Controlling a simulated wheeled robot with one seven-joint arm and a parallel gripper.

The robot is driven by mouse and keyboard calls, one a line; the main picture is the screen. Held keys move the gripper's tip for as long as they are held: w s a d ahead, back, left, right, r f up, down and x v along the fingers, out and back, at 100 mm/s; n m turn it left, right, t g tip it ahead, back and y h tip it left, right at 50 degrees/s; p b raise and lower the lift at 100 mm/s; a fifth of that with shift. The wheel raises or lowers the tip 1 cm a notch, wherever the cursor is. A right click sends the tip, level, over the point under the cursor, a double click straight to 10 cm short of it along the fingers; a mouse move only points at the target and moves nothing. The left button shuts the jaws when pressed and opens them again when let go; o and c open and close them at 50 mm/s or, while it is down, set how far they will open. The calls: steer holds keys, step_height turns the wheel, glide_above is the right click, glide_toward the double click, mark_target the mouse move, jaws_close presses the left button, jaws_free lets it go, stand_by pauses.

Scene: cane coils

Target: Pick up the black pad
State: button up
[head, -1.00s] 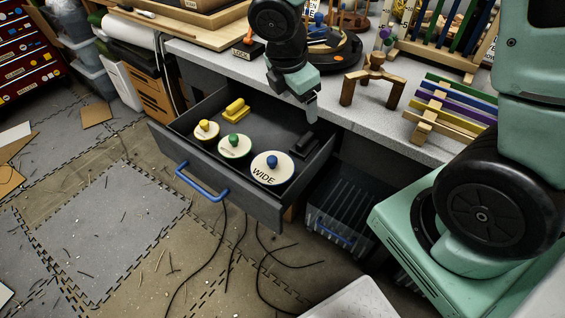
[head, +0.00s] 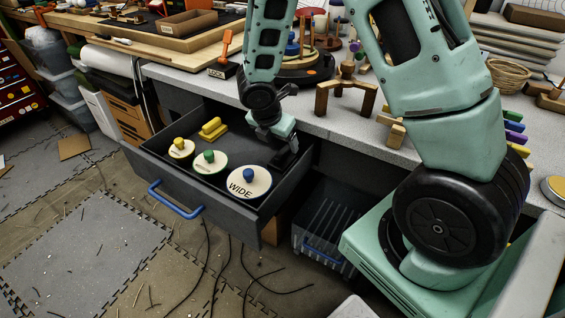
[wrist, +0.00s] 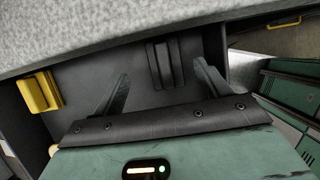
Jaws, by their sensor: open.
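The black pad (wrist: 165,63) is a dark block with a raised ridge, lying on the floor of the open drawer (head: 190,202). In the wrist view it lies ahead, between the lines of the two fingers. My gripper (wrist: 163,72) is open, with nothing held. In the head view my gripper (head: 284,152) is down inside the drawer's right part and largely hides the pad. I cannot tell the height left between fingertips and pad.
The worktop edge (head: 330,135) overhangs the drawer's back. The drawer's wall stands close on the right.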

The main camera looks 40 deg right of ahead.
mark_target(282, 151)
steer(key=x, duration=0.2)
steer(key=b+x, duration=0.2)
steer(key=x, duration=0.1)
steer(key=shift+s+a+f, duration=0.15)
steer(key=shift+s+f, duration=0.2)
steer(key=shift+f, duration=0.1)
steer(key=c, duration=1.1)
steer(key=shift+o, duration=0.2)
steer(key=shift+r, duration=0.1)
